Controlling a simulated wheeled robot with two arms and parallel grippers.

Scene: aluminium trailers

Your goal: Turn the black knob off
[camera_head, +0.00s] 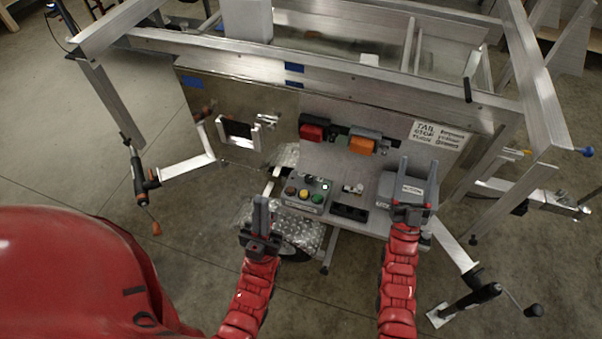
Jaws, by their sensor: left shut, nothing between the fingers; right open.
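A small grey control box (305,204) sits on the shelf in front of the trailer panel. Its face carries an orange button (290,191), a yellow button (304,194), a green button (317,198) and a bright light (325,186). A dark round shape at the back of its face may be the black knob (309,180); its setting is too small to read. My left gripper (262,203) is shut and empty, just left of the box and apart from it. My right gripper (411,188) is open, right of the box, in front of a grey case.
The shelf (335,160) also holds a small switch block (353,189) and a black socket block (350,211). Red (312,131) and orange (361,145) lamps sit on the panel behind. Aluminium rails frame the trailer.

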